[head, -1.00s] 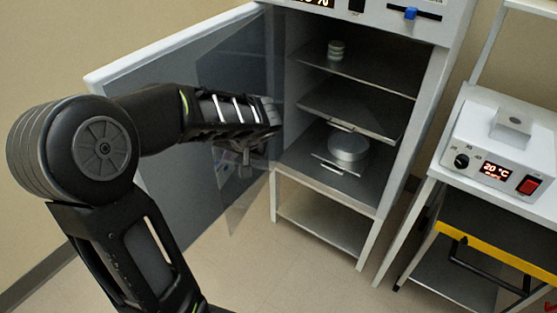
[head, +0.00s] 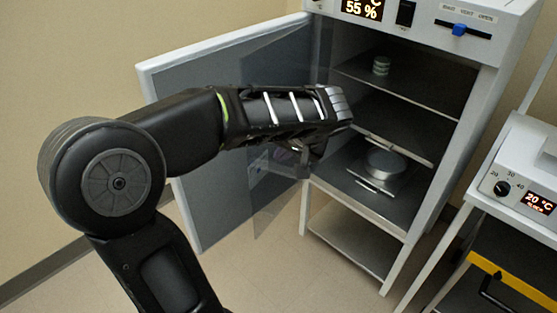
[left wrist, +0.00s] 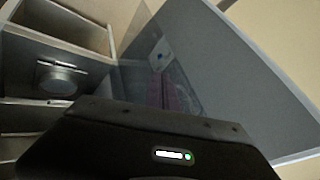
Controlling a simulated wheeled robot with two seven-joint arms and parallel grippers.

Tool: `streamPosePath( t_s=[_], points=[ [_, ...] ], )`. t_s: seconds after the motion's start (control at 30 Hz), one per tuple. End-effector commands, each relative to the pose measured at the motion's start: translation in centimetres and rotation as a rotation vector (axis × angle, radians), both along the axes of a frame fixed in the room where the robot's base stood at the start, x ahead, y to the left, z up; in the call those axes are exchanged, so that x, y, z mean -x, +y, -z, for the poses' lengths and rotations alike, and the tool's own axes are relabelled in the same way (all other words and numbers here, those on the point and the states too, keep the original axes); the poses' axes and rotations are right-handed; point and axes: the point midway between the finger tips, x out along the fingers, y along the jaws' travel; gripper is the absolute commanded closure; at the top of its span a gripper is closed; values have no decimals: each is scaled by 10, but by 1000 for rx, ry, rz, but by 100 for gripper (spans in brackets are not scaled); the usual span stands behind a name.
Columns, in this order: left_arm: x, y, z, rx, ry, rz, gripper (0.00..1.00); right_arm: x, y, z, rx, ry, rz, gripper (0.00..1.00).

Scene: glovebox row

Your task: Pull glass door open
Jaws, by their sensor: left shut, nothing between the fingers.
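The glass door (head: 268,205) is a clear pane hinged at the left side of the cabinet opening. It stands swung outward, between the opening and the white outer door (head: 205,215), which is also open. My left gripper (head: 338,138) is shut and empty. In the head view it overlaps the cabinet opening and hides part of the pane; I cannot tell whether it touches the glass. In the left wrist view the pane (left wrist: 140,75) shows as a faint tinted sheet beyond the dark gripper body, and the fingertips cannot be made out. My right gripper is not in view.
The cabinet (head: 478,110) holds shelves with a small stacked item (head: 381,66) and a round metal dish (head: 385,163). A control box (head: 515,185) stands on a bench at right, with a yellow-edged shelf (head: 500,275) below. Open floor lies in front of the cabinet.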

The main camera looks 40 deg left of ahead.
Motion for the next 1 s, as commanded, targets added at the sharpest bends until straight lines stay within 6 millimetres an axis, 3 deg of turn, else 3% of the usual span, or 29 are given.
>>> streamPosePath(
  t_s=[0.1, 0.3, 0.93, 1.0],
  points=[
    [5, -11, -15, 0, -3, 2, 100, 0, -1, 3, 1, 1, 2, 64],
    [9, -18, -26, 1, 0, 0, 100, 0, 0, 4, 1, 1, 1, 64],
    [9, -18, -26, -1, 7, 10, 100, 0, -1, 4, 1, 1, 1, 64],
    [2, -20, -25, 2, 1, 52, 100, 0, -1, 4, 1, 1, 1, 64]
  ],
)
